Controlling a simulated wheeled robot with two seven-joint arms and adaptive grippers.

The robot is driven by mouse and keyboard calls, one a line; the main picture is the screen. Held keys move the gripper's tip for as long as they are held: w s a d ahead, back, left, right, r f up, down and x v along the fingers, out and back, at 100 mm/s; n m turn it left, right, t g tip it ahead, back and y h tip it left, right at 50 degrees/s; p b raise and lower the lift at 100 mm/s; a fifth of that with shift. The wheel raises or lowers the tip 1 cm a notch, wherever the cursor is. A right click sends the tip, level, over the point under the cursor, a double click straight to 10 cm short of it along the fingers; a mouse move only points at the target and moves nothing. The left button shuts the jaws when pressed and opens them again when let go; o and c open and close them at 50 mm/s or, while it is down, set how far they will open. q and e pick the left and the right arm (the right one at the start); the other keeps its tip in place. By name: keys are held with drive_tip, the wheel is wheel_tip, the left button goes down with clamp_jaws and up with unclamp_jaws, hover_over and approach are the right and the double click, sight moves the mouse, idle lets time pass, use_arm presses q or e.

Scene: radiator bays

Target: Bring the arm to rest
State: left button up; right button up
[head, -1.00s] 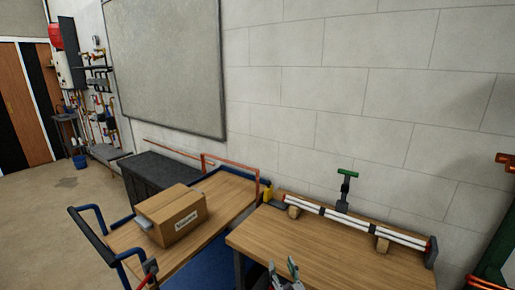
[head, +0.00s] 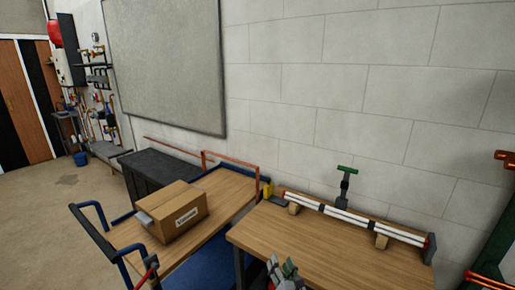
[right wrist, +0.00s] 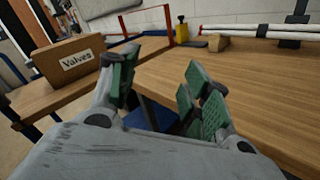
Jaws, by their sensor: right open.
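My right gripper (head: 282,268) shows at the bottom edge of the head view, low at the near left corner of the wooden workbench (head: 330,250). In the right wrist view its two green-padded fingers (right wrist: 158,92) stand apart with nothing between them. Behind them I see the bench top and a blue surface lower down. My left gripper is not in view.
A cardboard box labelled "Valves" (head: 172,212) sits on a blue-framed wooden cart (head: 228,195) left of the bench. White pipes (head: 350,219) rest on wooden blocks along the bench's back, near a green-handled tool (head: 345,182). The bench's middle is clear. Floor is free at left.

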drive_tip(key=s+d+f+m+g+h, duration=0.1)
drive_tip(key=s+d+f+m+g, duration=0.1)
drive_tip(key=f+m, duration=0.65)
drive_tip(key=s+d+f+m+g, duration=0.1)
drive_tip(key=d+f+m+g, duration=0.35)
drive_tip(key=f, duration=0.75)
drive_tip(key=s+d+f+m+g+h, duration=0.1)
drive_tip(key=s+d+f+m, duration=0.3)
drive_tip(key=f, duration=0.5)
drive_tip(key=s+d+f+m+g+h, duration=0.1)
drive_tip(key=s+d+f+m, duration=0.1)
drive_tip(key=s+f+m, duration=0.55)
drive_tip(key=s+d+f+m+g, duration=0.2)
drive_tip(key=s+d+f, duration=0.1)
drive_tip(key=s+f, duration=0.55)
drive_tip(key=s+d+f+m+g, duration=0.2)
drive_tip(key=s+d+f+g, duration=0.1)
drive_tip(key=s+f, duration=0.55)
drive_tip(key=s+f+m+g, duration=0.2)
drive_tip(key=s+f+g, duration=0.1)
drive_tip(key=s, duration=1.7)
drive_tip(key=shift+s+h, duration=0.4)
